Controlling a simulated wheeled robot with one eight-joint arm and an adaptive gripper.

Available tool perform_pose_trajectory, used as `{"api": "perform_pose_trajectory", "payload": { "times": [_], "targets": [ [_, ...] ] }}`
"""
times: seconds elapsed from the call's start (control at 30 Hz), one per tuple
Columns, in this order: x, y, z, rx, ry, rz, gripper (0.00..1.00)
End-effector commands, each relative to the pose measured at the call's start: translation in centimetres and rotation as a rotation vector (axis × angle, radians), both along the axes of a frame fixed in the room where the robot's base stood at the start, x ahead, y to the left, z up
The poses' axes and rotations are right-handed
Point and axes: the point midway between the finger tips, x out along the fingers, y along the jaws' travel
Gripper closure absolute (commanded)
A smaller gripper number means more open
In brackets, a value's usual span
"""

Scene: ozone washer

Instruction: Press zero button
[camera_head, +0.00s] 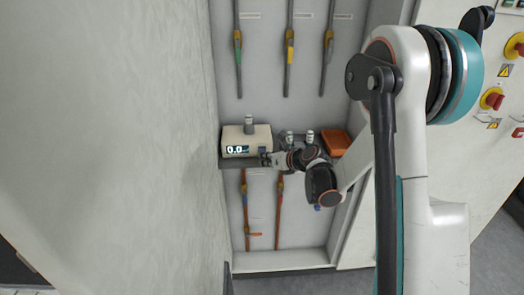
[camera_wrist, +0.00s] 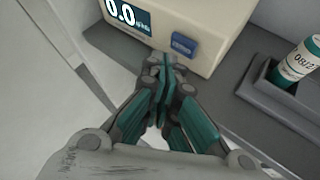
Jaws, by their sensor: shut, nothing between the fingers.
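A cream-coloured box device (camera_head: 262,132) with a lit display reading 0.0 stands on a grey shelf in the head view. In the wrist view the device (camera_wrist: 215,15) shows its display (camera_wrist: 128,14) at the left and a blue button (camera_wrist: 184,45) to the right of it. The label on the button is too small to read. My gripper (camera_wrist: 162,62) is shut and empty. Its fingertips are at the device's lower front edge, a little left of and below the blue button. I cannot tell whether they touch the device. In the head view my gripper (camera_head: 266,158) is at the device's lower right.
An orange box (camera_head: 336,141) lies farther right on the shelf (camera_head: 232,163). Pipes with coloured valves (camera_head: 290,48) run above and below. A wall fills the left side.

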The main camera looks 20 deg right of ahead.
Motion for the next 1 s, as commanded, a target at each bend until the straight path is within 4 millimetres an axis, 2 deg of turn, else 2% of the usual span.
{"api": "perform_pose_trajectory", "payload": {
  "times": [0.6,1.0],
  "targets": [
    [-4.7,0.9,-0.1,0.000,0.000,0.000,1.00],
    [-4.9,1.0,0.0,0.000,0.000,0.000,1.00]
  ]
}}
